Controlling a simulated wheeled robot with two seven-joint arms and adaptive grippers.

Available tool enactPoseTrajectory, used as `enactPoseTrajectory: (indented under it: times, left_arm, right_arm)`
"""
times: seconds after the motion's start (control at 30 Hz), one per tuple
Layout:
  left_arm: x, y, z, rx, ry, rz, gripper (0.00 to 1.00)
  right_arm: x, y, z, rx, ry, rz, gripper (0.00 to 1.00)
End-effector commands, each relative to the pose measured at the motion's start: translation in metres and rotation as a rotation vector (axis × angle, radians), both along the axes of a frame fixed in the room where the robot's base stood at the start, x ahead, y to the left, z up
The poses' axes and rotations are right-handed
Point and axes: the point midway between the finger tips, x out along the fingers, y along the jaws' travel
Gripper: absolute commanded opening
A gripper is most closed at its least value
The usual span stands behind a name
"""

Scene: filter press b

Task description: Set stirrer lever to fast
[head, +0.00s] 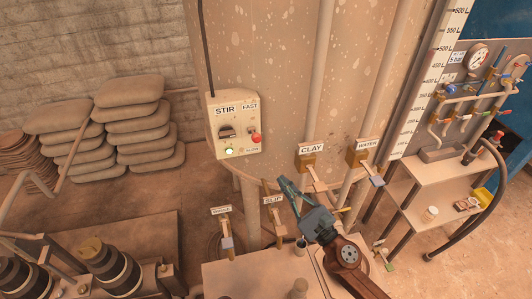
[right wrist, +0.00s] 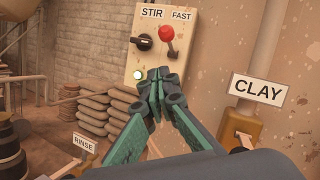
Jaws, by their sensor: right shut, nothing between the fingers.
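The pale stirrer box (head: 246,103), marked STIR and FAST, hangs on the speckled tank. Its red-knobbed lever (head: 255,138) is at the box's right side, below the FAST label; in the right wrist view the red knob (right wrist: 194,34) is up by that label, on a short dark stem. My right gripper (head: 284,182) is shut and empty, below and right of the box in the head view. In the right wrist view its fingertips (right wrist: 159,75) overlap the box's lower edge, below the lever; contact cannot be told. My left gripper is not in view.
The box also has a black rotary knob (head: 226,132) and a lit green lamp (head: 229,150). The CLAY valve (head: 307,162) and WATER valve (head: 358,156) are to the right. The SLIP valve (head: 269,203) is below. Stacked sacks (head: 136,125) lie left.

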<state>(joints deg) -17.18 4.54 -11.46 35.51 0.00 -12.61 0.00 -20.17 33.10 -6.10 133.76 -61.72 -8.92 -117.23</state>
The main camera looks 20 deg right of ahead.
Motion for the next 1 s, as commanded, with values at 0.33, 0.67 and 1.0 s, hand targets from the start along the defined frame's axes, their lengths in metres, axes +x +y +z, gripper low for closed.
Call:
enactPoseTrajectory:
  times: [0.33,0.67,1.0]
  left_arm:
    - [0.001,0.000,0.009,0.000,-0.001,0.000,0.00]
    - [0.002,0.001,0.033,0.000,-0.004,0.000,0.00]
    - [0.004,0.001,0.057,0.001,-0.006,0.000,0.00]
  right_arm:
    - [0.011,-0.015,0.001,0.039,0.021,-0.055,0.00]
    - [0.075,-0.005,0.018,0.039,0.020,-0.054,0.00]
    - [0.105,0.010,0.047,0.038,0.022,-0.054,0.00]
